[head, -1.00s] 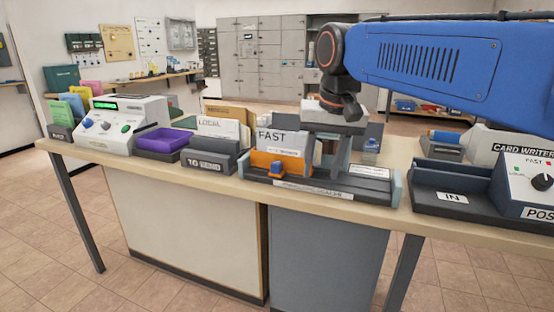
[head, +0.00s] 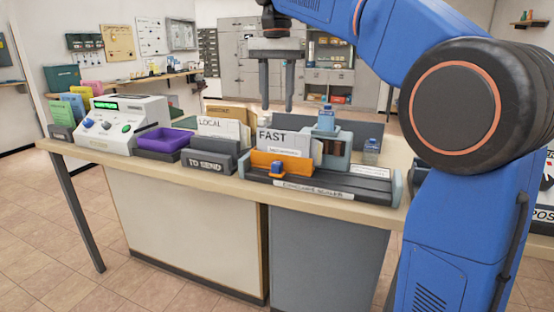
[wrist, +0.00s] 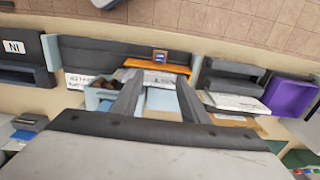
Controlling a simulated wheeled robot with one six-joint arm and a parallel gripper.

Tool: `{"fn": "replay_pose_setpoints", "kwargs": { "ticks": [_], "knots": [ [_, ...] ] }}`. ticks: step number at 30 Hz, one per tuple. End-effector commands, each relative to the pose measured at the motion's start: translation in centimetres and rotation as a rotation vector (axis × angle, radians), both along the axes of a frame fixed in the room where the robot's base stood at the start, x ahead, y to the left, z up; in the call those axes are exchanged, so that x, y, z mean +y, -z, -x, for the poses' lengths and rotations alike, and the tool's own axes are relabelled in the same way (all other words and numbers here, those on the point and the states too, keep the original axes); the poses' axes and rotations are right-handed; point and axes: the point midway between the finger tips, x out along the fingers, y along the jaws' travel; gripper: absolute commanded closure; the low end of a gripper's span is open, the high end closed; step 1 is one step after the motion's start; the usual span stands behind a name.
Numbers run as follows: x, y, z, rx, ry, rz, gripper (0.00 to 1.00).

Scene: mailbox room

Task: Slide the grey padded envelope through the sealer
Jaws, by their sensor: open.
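The envelope sealer (head: 330,190) is a long dark base lying along the front of the counter, with an orange part (head: 268,160) and a blue knob (head: 276,169) at its left. A pale grey-white envelope marked FAST (head: 284,143) stands upright just behind the orange part; I cannot tell whether it is padded. In the wrist view the sealer (wrist: 95,55) lies past the fingertips, with the pale envelope edge (wrist: 160,80) beside the orange part. My gripper (head: 277,108) is open and empty, pointing down above and behind the envelope.
A TO SEND rack (head: 208,160) with a LOCAL envelope (head: 220,128), a purple tray (head: 163,139) and a white machine (head: 125,125) stand to the left. An IN tray (wrist: 18,75) shows in the wrist view.

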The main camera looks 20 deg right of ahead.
Motion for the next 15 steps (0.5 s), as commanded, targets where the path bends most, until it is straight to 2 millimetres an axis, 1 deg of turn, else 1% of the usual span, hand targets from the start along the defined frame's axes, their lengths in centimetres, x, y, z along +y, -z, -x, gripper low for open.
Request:
{"fn": "replay_pose_setpoints", "kwargs": {
  "ticks": [5,15],
  "knots": [
    [0.0,2.6,0.1,0.003,-0.001,0.000,0.59],
    [0.0,8.6,0.1,0.001,-0.001,0.000,0.59]
  ]
}}
